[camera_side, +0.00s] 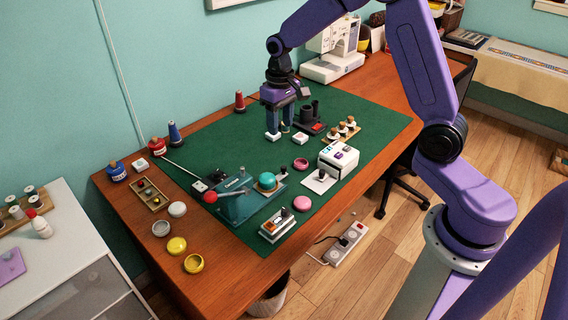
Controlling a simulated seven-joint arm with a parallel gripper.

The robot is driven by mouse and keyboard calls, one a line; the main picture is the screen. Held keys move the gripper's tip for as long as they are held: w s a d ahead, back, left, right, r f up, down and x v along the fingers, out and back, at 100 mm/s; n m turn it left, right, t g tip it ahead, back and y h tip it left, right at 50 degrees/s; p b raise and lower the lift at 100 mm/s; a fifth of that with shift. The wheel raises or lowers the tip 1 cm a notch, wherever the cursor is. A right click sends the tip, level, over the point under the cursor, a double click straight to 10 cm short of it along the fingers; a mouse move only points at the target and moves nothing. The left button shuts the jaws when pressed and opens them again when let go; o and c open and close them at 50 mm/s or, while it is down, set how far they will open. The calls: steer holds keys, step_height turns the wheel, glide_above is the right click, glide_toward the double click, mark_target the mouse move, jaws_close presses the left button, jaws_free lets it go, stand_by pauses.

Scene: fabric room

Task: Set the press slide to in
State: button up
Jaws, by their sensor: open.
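A teal hand press (236,207) stands on the green mat, with a red ball (210,196) on its lever.
A white box (339,157) with a pale plate (319,181) stands right of the press. A grey device (276,224) sits in front. Pink discs, a black holder (309,119) and a spool rack (343,130) are nearby. The mat's right part (385,120) is clear.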

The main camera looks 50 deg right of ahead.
steer(key=m, duration=0.2)
glide_above(284, 167)
step_height(284, 167, down, 2)
step_height(284, 167, down, 18)
steer(key=shift+d+r, duration=0.1)
stand_by(0.3)
